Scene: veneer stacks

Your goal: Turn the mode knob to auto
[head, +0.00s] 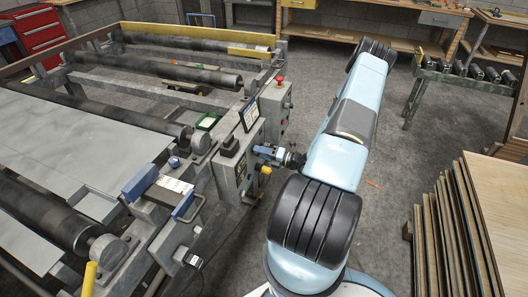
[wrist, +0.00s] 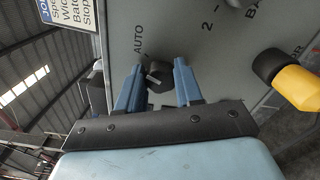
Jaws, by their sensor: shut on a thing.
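The mode knob (wrist: 158,77) is a small dark round knob with a light pointer line, on a grey panel (wrist: 205,60) in the wrist view. The word AUTO (wrist: 138,38) is printed beside it, toward the top of the picture. My gripper (wrist: 158,67) has its two blue fingers on either side of the knob, shut on it. The line appears to point left and slightly down in the picture, not clearly at AUTO. In the head view my gripper (head: 262,151) reaches the side of the grey control box (head: 238,163); the knob is hidden there.
A yellow-and-black knob (wrist: 292,84) sticks out right of my fingers. A box with a red emergency button (head: 280,79) stands behind the control box. The roller machine (head: 150,110) fills the left; leaning veneer sheets (head: 450,225) stand at right. Open floor lies beyond my arm.

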